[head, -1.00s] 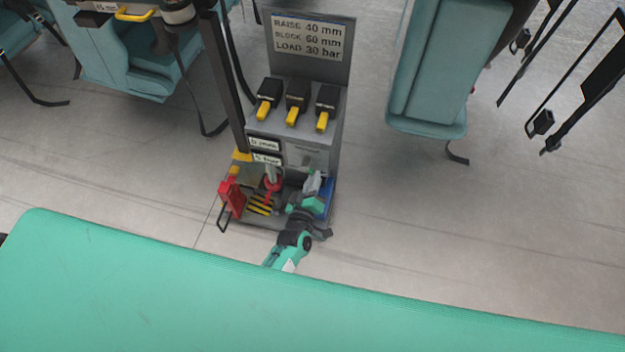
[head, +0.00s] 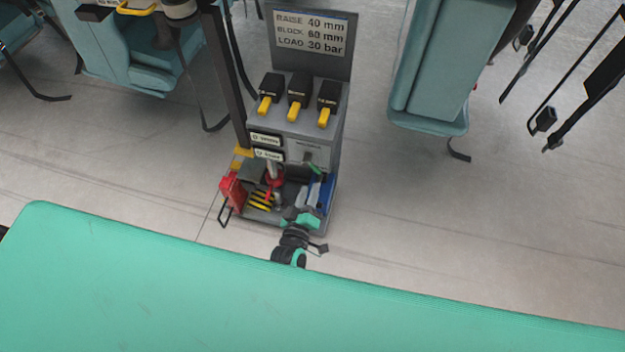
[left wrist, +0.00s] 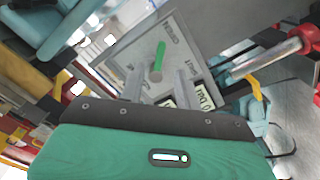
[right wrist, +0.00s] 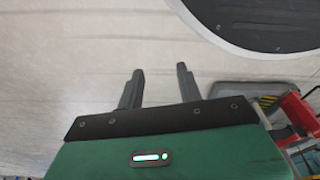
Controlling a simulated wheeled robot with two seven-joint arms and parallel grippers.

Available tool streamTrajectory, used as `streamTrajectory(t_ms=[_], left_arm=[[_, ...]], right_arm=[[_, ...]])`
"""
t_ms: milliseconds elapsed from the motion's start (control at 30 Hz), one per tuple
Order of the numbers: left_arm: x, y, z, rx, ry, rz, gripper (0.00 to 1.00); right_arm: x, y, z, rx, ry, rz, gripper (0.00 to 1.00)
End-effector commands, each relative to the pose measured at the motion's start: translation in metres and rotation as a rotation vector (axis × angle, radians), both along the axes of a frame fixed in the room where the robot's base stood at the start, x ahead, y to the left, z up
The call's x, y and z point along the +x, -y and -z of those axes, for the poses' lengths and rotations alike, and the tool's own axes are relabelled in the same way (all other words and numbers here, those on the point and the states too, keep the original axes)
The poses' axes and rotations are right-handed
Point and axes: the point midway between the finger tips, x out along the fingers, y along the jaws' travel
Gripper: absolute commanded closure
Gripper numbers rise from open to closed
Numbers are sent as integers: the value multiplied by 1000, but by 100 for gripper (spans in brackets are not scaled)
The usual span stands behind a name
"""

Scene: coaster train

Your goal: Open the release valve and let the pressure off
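The release valve has a green lever (head: 315,168) on the grey front panel of the pump stand (head: 338,150). In the left wrist view the lever (left wrist: 160,56) sticks out from a round stem on a labelled plate (left wrist: 178,38). My left gripper (head: 309,190) is low in front of this panel. Its two fingers (left wrist: 160,84) are apart, with the lever seen beyond the gap and nothing between them. Whether a finger touches the lever is unclear. My right gripper (right wrist: 158,72) is open and empty above the floor; it is not visible in the head view.
Two small displays (head: 267,147) sit left of the valve; one reads in bar. Yellow-handled levers (head: 297,105) stand above. A red-handled pump lever (head: 274,178) and a red box (head: 232,188) are at the stand's lower left. Open floor (head: 430,230) lies to the right.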

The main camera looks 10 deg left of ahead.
Motion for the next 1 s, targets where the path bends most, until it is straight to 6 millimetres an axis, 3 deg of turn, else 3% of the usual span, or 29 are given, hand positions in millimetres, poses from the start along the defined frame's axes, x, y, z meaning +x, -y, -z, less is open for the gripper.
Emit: streamTrajectory(t_ms=[200, 400, 1000], left_arm=[[-45, -2, 1, 1, -1, 1, 66], [-70, -2, 0, 0, 0, 0, 66], [-78, -3, 0, 0, 1, 1, 66]], right_arm=[[2, -1, -3, 0, -2, 0, 64], [8, -2, -8, 3, 9, 1, 64], [5, -2, -9, 2, 4, 2, 64]])
